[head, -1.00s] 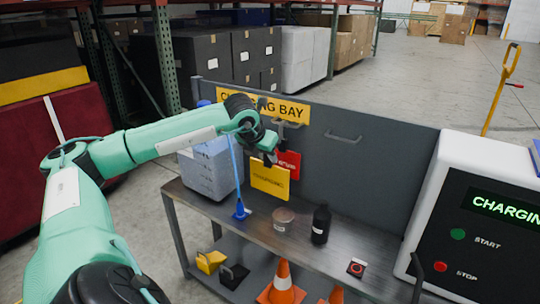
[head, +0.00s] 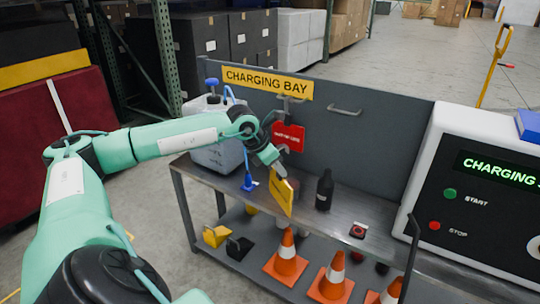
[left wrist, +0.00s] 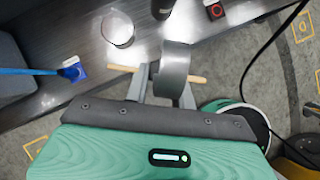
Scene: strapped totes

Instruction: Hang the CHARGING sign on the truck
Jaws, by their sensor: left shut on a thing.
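The yellow CHARGING sign (head: 281,196) is in my left gripper (head: 276,168), which is shut on its upper part. The sign hangs tilted and turned partly edge-on, in front of the cart's grey back panel and above the worktop's front edge. In the left wrist view a thin tan bar (left wrist: 119,68), seemingly the sign's top edge, crosses at my left gripper's fingers (left wrist: 163,88). My right gripper is out of view.
A red sign (head: 288,137) hangs on the panel under the CHARGING BAY plate (head: 267,83). The worktop (head: 335,225) carries a dark bottle (head: 324,191) and a jug (head: 215,150). Orange cones (head: 286,258) stand below. The white charger (head: 480,195) blocks the right side.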

